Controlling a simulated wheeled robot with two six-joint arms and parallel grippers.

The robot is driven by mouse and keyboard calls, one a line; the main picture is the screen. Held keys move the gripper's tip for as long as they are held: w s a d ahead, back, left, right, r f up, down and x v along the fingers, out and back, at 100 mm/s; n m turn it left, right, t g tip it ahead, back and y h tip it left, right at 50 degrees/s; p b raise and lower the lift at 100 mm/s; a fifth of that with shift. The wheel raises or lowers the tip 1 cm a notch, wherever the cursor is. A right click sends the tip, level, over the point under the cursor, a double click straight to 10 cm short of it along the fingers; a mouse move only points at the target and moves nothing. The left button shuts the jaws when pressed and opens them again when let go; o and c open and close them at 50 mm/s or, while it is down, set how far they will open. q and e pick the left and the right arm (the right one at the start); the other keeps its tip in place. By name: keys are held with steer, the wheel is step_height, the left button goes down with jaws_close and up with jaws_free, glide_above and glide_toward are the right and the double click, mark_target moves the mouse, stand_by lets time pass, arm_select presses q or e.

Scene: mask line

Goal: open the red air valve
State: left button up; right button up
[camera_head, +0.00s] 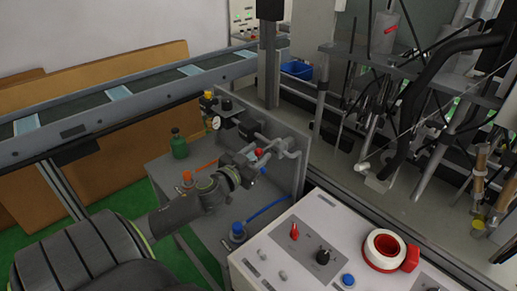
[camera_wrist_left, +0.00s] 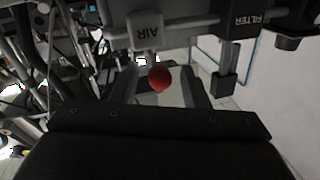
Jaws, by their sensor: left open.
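The red air valve shows as a small red knob (camera_head: 259,151) on the grey pipework beside the panel in the head view. In the left wrist view it is a red ball (camera_wrist_left: 160,78) below a grey block labelled AIR (camera_wrist_left: 150,28). My left gripper (camera_head: 249,161) reaches in from the lower left and is at the knob. In the left wrist view my left gripper (camera_wrist_left: 161,88) is open, and the red ball appears between its two fingers. Whether the fingers touch it cannot be told. My right gripper is not in view.
A FILTER-labelled block (camera_wrist_left: 250,20) is right of the valve in the wrist view. A conveyor (camera_head: 100,105) runs behind.

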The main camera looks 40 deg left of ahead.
arm_select(q)
steer(key=shift+w, duration=0.6)
steer(key=shift+c, duration=0.4)
jaws_close()
